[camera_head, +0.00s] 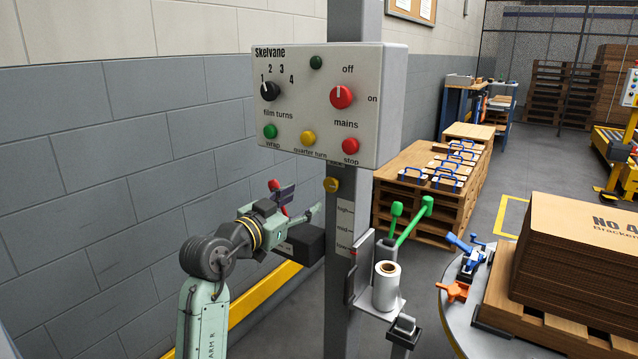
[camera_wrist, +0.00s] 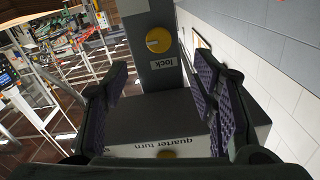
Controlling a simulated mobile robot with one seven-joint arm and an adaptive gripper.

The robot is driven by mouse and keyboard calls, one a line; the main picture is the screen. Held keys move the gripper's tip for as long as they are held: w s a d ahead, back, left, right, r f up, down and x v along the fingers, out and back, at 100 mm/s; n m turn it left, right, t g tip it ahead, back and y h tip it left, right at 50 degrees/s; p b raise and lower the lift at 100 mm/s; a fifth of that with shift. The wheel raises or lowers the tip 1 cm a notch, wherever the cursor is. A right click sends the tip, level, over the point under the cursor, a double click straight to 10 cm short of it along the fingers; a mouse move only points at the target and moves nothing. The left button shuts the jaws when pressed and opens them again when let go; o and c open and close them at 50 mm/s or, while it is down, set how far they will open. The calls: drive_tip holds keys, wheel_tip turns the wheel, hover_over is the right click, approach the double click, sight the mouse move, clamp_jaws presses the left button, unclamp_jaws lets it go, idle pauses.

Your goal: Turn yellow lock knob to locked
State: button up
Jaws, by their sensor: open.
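The yellow lock knob (camera_head: 331,185) is on the grey column just below the control box. In the wrist view the yellow knob (camera_wrist: 158,40) shows round and unobstructed, with an upside-down "lock" label (camera_wrist: 161,64) beside it. A pale mark crosses its face, but I cannot tell whether it reads locked or unlocked. My gripper (camera_head: 303,203) is open and empty, to the left of the column and slightly below knob height. In the wrist view its two purple-padded fingers (camera_wrist: 160,74) are spread wide, and the knob lies beyond their tips, apart from them.
The control box (camera_head: 390,105) with dials and buttons overhangs the knob. A black box (camera_head: 304,243) sits below my gripper on the column. A film roll (camera_head: 386,286) and green handles (camera_head: 411,222) are to the right. A block wall (camera_head: 120,150) is on the left.

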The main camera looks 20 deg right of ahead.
sight(330, 184)
drive_tip(key=p+x, duration=0.2)
drive_tip(key=x, duration=0.8)
drive_tip(key=shift+w+d+r, duration=0.1)
drive_tip(key=shift+d, duration=0.2)
drive_tip(key=shift+c, duration=0.5)
drive_tip(key=c, duration=1.1)
